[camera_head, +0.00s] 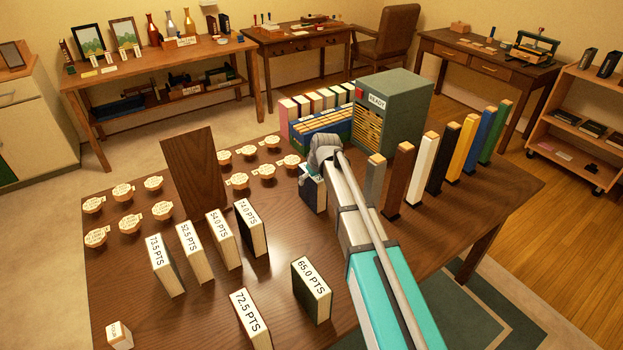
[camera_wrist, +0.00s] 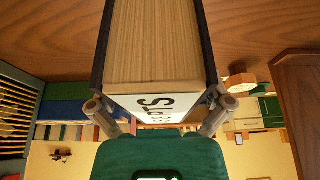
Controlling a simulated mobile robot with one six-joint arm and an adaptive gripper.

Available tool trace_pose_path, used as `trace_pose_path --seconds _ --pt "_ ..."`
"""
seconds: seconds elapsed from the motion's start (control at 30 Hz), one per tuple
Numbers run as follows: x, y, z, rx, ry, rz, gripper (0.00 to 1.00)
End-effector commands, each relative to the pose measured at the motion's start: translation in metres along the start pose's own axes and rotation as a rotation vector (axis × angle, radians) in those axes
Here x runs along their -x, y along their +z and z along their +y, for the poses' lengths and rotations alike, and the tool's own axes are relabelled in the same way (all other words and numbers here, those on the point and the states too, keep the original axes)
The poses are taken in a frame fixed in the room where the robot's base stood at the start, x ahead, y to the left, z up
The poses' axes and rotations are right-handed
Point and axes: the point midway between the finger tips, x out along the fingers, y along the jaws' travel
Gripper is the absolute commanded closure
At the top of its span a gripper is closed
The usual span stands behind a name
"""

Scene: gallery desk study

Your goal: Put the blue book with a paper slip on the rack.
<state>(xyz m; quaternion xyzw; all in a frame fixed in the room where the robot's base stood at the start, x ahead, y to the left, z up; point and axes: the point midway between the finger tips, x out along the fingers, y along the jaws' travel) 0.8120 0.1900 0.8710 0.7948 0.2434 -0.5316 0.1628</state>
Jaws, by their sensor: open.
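A dark blue book (camera_head: 315,194) stands on the brown desk, partly hidden by my arm. My gripper (camera_head: 324,150) is at its top. In the wrist view the same book (camera_wrist: 155,45) shows its page edges between dark covers and a white label ending in "PTS". My gripper's fingers (camera_wrist: 160,112) are apart, one on each side of the book; I cannot tell if they touch it. I see no clear paper slip. Which thing is the rack is unclear; an open wooden shelf unit (camera_head: 590,120) with books stands at the far right.
Several labelled books (camera_head: 166,265) stand left and in front on the desk (camera_head: 200,325). An upright brown board (camera_head: 196,168) and round labelled pieces (camera_head: 122,190) are left. A green cabinet (camera_head: 402,92) and a row of coloured posts (camera_head: 422,165) stand right and behind.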

Motion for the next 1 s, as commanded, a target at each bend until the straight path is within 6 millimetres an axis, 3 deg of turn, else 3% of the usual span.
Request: trace_pose_path --seconds 1.0 --pt "0.092 -0.001 0.000 -0.001 0.000 0.000 0.00"
